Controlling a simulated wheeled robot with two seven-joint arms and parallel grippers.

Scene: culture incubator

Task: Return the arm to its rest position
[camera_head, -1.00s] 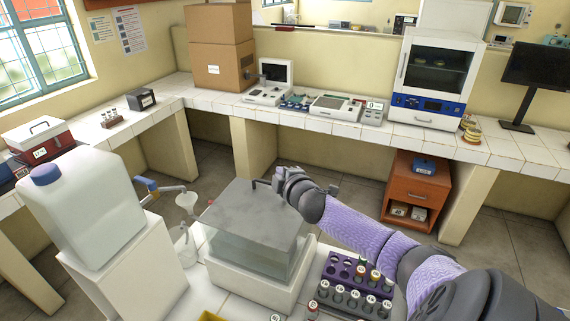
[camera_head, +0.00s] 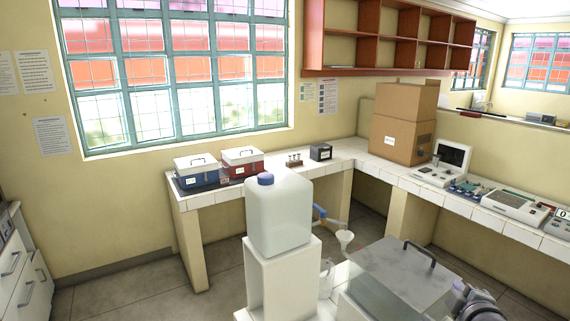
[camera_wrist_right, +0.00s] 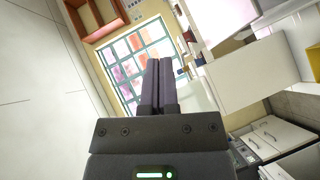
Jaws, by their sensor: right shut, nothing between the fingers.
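My right gripper (camera_head: 462,290) shows only in part at the lower right of the head view, beside the right edge of the clear box with the grey lid (camera_head: 405,268). The lid's dark handle (camera_head: 419,254) is free of the gripper. In the right wrist view my right gripper (camera_wrist_right: 158,62) has its two dark fingers side by side, shut with nothing between them. That view is tilted, with the window behind the fingers. Most of my right arm is outside the head view. My left gripper is in neither view.
A large white jug (camera_head: 278,220) stands on a white pedestal (camera_head: 283,280) left of the box, with a funnel (camera_head: 345,238) between. Blue (camera_head: 197,173) and red (camera_head: 243,163) cases sit on the back bench. Cardboard boxes (camera_head: 400,135) stand right. Floor at left is clear.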

